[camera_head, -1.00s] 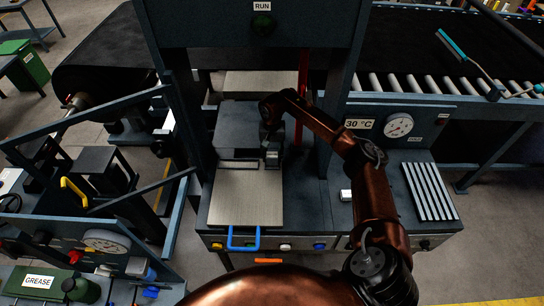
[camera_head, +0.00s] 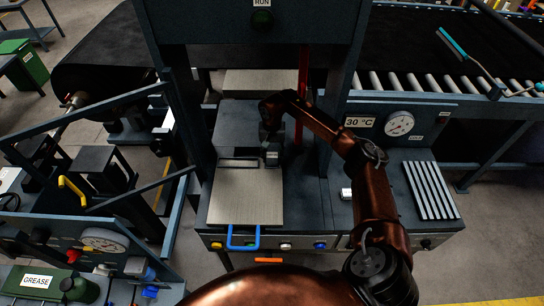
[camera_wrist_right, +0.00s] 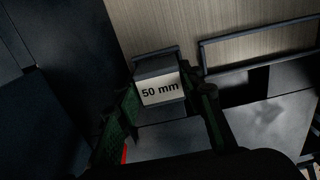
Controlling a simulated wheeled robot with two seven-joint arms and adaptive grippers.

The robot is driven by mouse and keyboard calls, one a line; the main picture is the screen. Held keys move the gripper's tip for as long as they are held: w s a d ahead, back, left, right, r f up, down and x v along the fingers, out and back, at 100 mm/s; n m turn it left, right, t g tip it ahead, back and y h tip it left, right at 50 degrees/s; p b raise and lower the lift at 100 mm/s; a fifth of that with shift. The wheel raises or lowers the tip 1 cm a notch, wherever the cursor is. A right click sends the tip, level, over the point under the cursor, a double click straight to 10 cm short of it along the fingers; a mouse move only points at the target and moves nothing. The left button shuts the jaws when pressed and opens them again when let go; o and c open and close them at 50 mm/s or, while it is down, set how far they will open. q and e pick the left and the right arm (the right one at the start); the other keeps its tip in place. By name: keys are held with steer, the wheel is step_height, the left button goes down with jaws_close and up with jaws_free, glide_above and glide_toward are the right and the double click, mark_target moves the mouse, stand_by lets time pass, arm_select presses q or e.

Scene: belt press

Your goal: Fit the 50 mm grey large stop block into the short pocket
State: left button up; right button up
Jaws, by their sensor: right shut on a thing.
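The grey block labelled "50 mm" (camera_wrist_right: 160,88) is between the two fingers of my right gripper (camera_wrist_right: 168,100), which is shut on it. The short pocket (camera_wrist_right: 154,52) shows as a dark raised rim just past the block in the right wrist view. The block is at this pocket; I cannot tell whether it is down inside or just above. In the head view my right gripper (camera_head: 270,146) is over the back right corner of the pale metal plate (camera_head: 245,200), with the block (camera_head: 271,158) under it. My left gripper is out of view.
A longer, empty rimmed pocket (camera_head: 240,163) lies beside the block; it also shows in the right wrist view (camera_wrist_right: 258,45). A blue handle (camera_head: 243,240) is at the plate's front. Press posts (camera_head: 340,90) rise close behind my right arm. A ribbed rack (camera_head: 431,190) is at right.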

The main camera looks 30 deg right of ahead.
stand_by(0.6)
steer(key=o, duration=1.5)
steer(key=shift+c, duration=0.2)
steer(key=shift+f, duration=0.1)
